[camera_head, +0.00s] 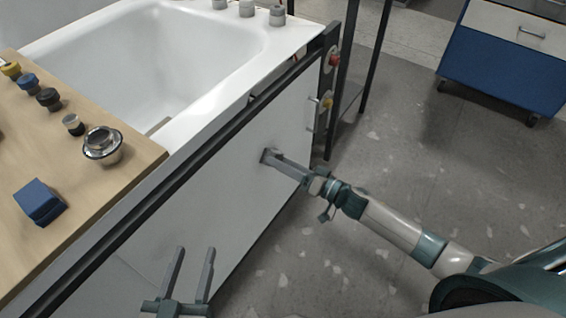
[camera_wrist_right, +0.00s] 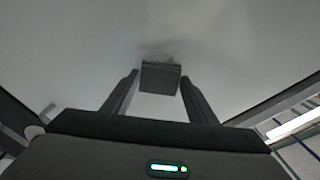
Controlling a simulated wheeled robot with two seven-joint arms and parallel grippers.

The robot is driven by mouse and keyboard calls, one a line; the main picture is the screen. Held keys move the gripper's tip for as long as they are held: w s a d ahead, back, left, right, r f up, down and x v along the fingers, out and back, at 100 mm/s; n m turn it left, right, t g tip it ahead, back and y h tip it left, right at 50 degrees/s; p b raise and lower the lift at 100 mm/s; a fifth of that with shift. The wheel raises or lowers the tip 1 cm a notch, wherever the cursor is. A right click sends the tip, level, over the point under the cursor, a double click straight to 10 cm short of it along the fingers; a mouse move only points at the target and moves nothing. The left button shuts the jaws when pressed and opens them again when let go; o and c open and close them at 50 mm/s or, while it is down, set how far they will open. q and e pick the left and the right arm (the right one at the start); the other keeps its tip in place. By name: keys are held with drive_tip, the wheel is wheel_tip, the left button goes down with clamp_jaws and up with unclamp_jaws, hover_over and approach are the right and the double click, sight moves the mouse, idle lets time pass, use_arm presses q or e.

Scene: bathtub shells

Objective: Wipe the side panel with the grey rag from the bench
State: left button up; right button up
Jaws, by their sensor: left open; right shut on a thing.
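The white side panel (camera_head: 215,205) of the bathtub shell slants across the middle of the head view and fills the upper part of the right wrist view (camera_wrist_right: 235,60). My right gripper (camera_head: 275,161) is at the panel's upper middle, shut on the grey rag (camera_head: 266,155). The rag shows as a small dark grey block between the fingertips in the right wrist view (camera_wrist_right: 160,76). It appears to be against the panel, with a faint dark patch beside it. My left gripper (camera_head: 192,272) is open and empty in front of the panel's lower left part.
A wooden bench (camera_head: 95,190) at left bears a blue block (camera_head: 39,202), a round metal fitting (camera_head: 103,145) and several knobs. The white tub (camera_head: 160,60) is behind the panel. A dark post frame (camera_head: 345,90) stands at its right end. A blue cabinet (camera_head: 505,60) stands far right.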

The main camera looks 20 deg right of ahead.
drive_tip(key=shift+s+a+r+p, duration=0.1)
drive_tip(key=shift+s+a+p, duration=0.5)
drive_tip(key=shift+a, duration=0.25)
drive_tip(key=shift+s+a+p, duration=0.5)
drive_tip(key=shift+s+a, duration=0.15)
drive_tip(key=shift+a, duration=0.15)
drive_tip(key=p+v, duration=0.1)
drive_tip(key=v, duration=0.5)
drive_tip(key=shift+p, duration=0.4)
drive_tip(key=shift+d, duration=0.15)
drive_tip(key=shift+p+v, duration=0.4)
drive_tip(key=shift+v, duration=1.1)
